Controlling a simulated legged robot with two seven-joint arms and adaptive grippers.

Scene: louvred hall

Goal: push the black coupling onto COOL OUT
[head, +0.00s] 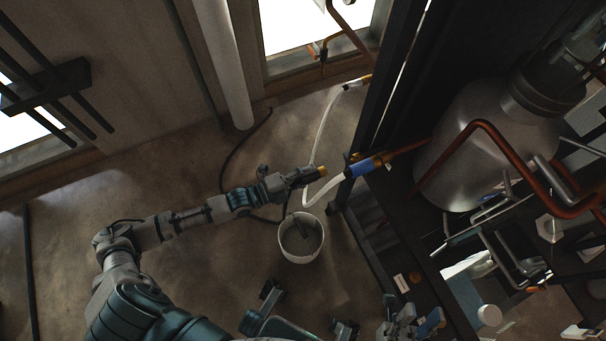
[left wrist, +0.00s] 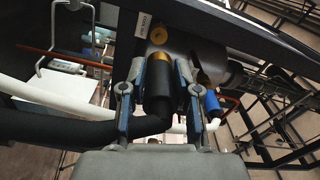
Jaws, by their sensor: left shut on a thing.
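The black coupling (left wrist: 162,88) stands between the fingers of my left gripper (left wrist: 158,92) in the left wrist view, with a brass-coloured collar at its front end. A thick black hose runs from it to the lower left. In the head view my left gripper (head: 300,177) is shut on it, and its brass end sticks out to the right, apart from the dark frame. A round brass fitting (left wrist: 158,35) is ahead of the coupling, beside a white label (left wrist: 143,25) too small to read. My right gripper (head: 410,318) is low in the head view, empty, its fingers apart.
A blue coupling (head: 361,167) on a white hose (head: 325,190) is close right of my left gripper; it also shows in the left wrist view (left wrist: 212,103). A white bucket (head: 301,255) stands below. A steel vessel (head: 490,140) and copper pipes fill the right.

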